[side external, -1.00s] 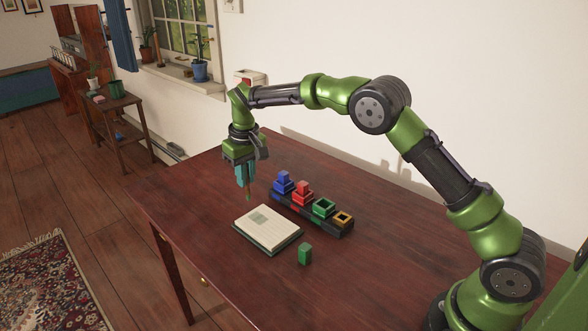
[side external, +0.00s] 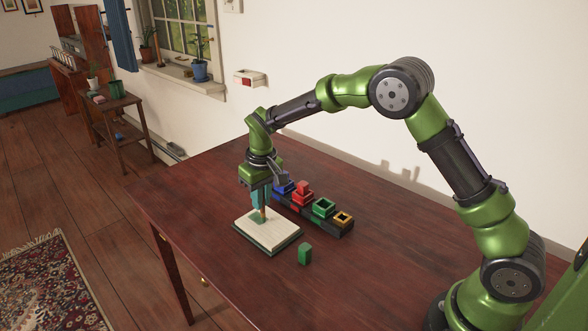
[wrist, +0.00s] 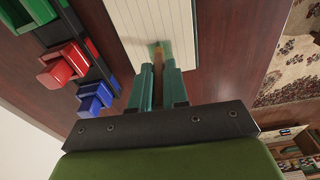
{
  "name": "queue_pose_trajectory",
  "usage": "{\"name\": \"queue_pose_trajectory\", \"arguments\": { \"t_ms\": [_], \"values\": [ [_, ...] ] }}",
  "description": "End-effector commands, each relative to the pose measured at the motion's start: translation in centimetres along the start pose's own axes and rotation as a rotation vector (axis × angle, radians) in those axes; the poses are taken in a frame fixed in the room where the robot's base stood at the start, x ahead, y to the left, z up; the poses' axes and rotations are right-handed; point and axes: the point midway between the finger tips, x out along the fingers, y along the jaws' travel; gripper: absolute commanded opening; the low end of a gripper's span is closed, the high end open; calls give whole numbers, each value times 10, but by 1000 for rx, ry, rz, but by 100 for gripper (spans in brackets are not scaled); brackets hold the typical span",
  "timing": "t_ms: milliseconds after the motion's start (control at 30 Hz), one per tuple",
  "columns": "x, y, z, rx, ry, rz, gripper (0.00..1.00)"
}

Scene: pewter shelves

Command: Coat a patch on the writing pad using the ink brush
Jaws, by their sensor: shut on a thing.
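My gripper (side external: 260,203) is shut on the ink brush (side external: 262,213), which points down at the writing pad (side external: 280,235). In the wrist view, the wooden brush (wrist: 158,60) sits between the two teal fingers, its tip over or on a green patch (wrist: 164,47) on the lined page (wrist: 140,18). I cannot tell whether the bristles touch the paper. The patch (side external: 257,219) shows on the far part of the pad in the side view, partly hidden by the brush and fingers.
A small green block (side external: 305,254) stands near the pad's right corner. The table's left front is clear.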

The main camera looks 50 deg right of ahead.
Motion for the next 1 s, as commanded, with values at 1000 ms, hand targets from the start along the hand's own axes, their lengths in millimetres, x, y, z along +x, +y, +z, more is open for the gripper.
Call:
{"name": "queue_pose_trajectory", "arguments": {
  "t_ms": [1000],
  "values": [
    [-18,-3,-57,1,2,0,0]
  ]
}}
